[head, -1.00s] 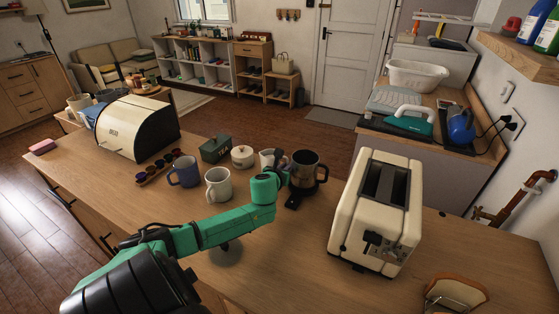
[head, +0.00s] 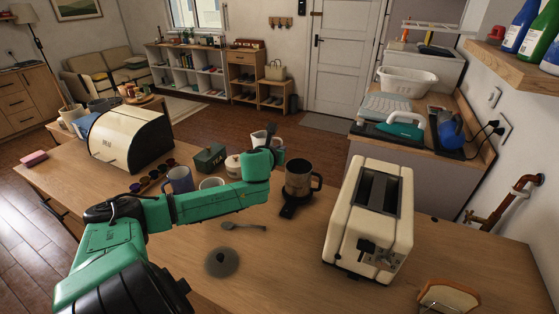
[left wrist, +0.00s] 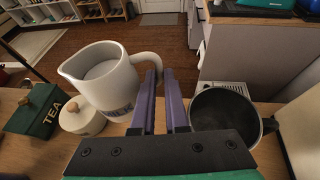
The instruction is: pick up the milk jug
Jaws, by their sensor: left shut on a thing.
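The milk jug (left wrist: 108,85) is white with a spout, a side handle and dark lettering, partly hidden by a finger. In the left wrist view its handle lies at the purple fingers of my left gripper (left wrist: 160,85), which is shut on it. The jug looks upright and seems held above the counter. In the head view only part of the jug (head: 258,138) shows behind my green wrist, and the fingers of my left gripper (head: 279,155) are mostly hidden. My right gripper is not in view.
A dark metal mug (head: 299,177) stands close right of the jug, with the toaster (head: 372,215) farther right. The green tea box (head: 209,158), a lidded pot (left wrist: 82,118) and mugs stand left. A spoon (head: 245,226) and a round lid (head: 222,262) lie on the front counter.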

